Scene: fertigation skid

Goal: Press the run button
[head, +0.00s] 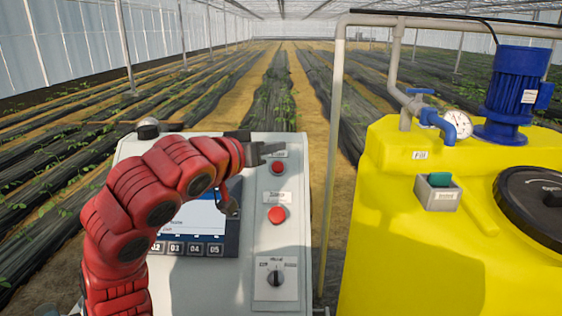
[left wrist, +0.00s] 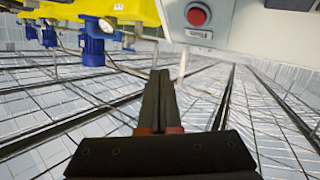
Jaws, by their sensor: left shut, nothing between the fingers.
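The grey control panel (head: 237,283) stands in front of me with a screen (head: 193,221). On its right strip are an upper red button (head: 278,167), a lower larger red button (head: 277,214) and a black selector knob (head: 275,278). My right gripper is not in view.
A yellow tank (head: 405,235) stands right of the panel. It carries a green switch (head: 439,180), a blue motor (head: 512,85), a gauge (head: 457,125) and a black lid (head: 535,205). A grey upright pipe (head: 331,180) stands between panel and tank. Crop rows lie behind.

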